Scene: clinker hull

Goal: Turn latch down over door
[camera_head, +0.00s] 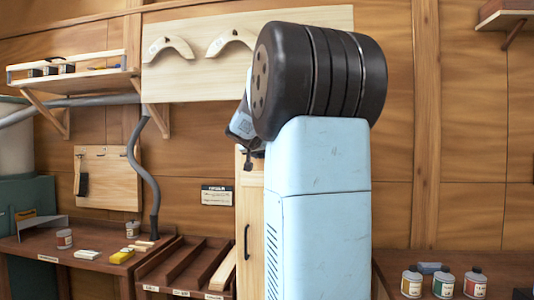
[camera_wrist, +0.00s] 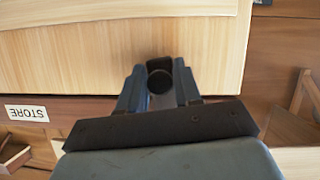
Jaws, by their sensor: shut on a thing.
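The pale wooden door (camera_wrist: 90,60) fills the upper part of the wrist view, and a strip of it shows beside my arm in the head view (camera_head: 255,230), with a dark pull handle (camera_head: 247,241). My gripper (camera_wrist: 160,92) is in front of the door, shut on a dark piece with a round end, which looks like the latch (camera_wrist: 159,80). The fingers stand on either side of it. In the head view my arm hides most of the door, and the latch's angle cannot be told.
A bench (camera_head: 85,240) with small cans and blocks is at left, beside a slotted rack (camera_head: 185,265). A wall shelf (camera_head: 75,78) and grey hose (camera_head: 140,165) are above. Several cans, including a red-labelled one (camera_head: 475,283), stand at right.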

